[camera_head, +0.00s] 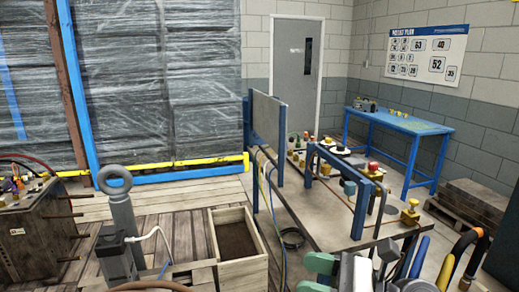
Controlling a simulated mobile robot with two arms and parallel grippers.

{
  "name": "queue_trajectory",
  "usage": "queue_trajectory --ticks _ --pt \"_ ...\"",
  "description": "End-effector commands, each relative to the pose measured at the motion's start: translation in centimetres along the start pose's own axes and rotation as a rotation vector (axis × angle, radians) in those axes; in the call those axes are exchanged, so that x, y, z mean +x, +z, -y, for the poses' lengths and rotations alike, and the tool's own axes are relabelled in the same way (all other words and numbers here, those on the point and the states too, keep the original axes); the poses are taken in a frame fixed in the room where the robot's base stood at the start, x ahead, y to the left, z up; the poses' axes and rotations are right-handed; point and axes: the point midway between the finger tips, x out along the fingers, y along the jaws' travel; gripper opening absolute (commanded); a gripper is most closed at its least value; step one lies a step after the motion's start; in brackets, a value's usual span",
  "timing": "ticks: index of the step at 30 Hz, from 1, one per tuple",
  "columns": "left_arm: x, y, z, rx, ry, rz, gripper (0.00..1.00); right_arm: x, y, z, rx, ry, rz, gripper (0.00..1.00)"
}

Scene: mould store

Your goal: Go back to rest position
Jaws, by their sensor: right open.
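My right gripper (318,276) is at the bottom edge, right of centre, in the head view. Its green-tipped fingers point left and stand apart, with nothing seen between them. The lower finger is partly cut off by the picture edge. It is in front of the near end of the workbench (318,212), and I cannot tell whether it touches anything. My left gripper is not in view.
A wooden box (240,272) stands left of my right gripper. A grey post with a ring (115,185) rises at the left, beside a brown mould block (35,235). A blue table (400,122) stands at the back right. Wrapped stacks (150,80) fill the back left.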

Motion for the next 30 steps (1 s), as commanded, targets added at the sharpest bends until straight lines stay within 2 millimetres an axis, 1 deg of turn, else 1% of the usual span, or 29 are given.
queue_trajectory --ticks 1,2,3,4,5,6,8,9,11,12,14,15,17,18,20,21,22,23,24,26,27,30 --pt "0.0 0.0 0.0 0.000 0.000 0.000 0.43 0.1 0.9 -0.4 0.171 -0.052 0.148 0.57" --pt "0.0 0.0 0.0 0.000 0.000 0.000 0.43 0.0 1.4 -0.2 0.273 -0.089 0.234 0.57" --pt "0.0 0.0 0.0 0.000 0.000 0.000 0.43 -0.5 1.9 0.2 0.414 -0.140 0.344 0.57" --pt "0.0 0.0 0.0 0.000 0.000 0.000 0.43 -1.0 2.1 0.6 0.522 -0.182 0.425 0.57" --pt "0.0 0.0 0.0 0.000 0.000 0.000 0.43 -1.7 2.1 1.1 0.629 -0.226 0.503 0.57" --pt "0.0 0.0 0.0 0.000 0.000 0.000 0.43 -2.7 1.8 1.8 0.776 -0.287 0.604 0.57" --pt "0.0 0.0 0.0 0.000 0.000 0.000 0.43 -4.4 0.6 2.8 0.998 -0.388 0.750 0.57" --pt "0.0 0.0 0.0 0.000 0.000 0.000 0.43 -5.7 -0.7 3.4 1.146 -0.461 0.843 0.57" --pt "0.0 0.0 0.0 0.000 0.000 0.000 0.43 -7.8 -3.2 3.9 1.364 -0.581 0.976 0.57" --pt "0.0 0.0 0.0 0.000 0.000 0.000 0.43 -9.2 -5.3 3.9 1.508 -0.670 1.061 0.57" --pt "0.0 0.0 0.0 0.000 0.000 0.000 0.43 -11.2 -8.7 3.2 1.718 -0.812 1.182 0.57" --pt "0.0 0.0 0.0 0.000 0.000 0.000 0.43 -12.4 -11.1 2.4 1.849 -0.915 1.255 0.57" --pt "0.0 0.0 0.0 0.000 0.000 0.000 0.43 -13.9 -14.4 0.6 2.023 -1.067 1.352 0.57" --pt "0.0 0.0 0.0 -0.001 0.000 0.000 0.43 -14.8 -16.2 -0.8 2.117 -1.163 1.404 0.57" --pt "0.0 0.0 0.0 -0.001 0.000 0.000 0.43 -15.7 -18.5 -2.8 2.232 -1.296 1.465 0.57" --pt "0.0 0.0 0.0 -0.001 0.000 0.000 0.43 -16.2 -19.7 -4.2 2.296 -1.378 1.498 0.57" --pt "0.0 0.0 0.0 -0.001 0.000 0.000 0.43 -16.6 -20.5 -5.2 2.339 -1.439 1.521 0.57" --pt "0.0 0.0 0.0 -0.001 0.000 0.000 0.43 -16.9 -21.3 -6.2 -2.285 1.440 -1.480 0.57" --pt "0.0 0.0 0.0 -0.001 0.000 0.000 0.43 -17.2 -22.1 -7.5 -2.212 1.437 -1.427 0.57" --pt "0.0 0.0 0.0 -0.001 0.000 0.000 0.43 -17.7 -23.2 -9.5 -2.111 1.432 -1.352 0.57" --pt "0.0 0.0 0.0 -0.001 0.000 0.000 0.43 -17.9 -23.8 -10.8 -2.045 1.432 -1.304 0.57" --pt "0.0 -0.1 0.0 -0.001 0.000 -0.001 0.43 -18.5 -24.9 -14.0 -1.895 1.425 -1.196 0.57"
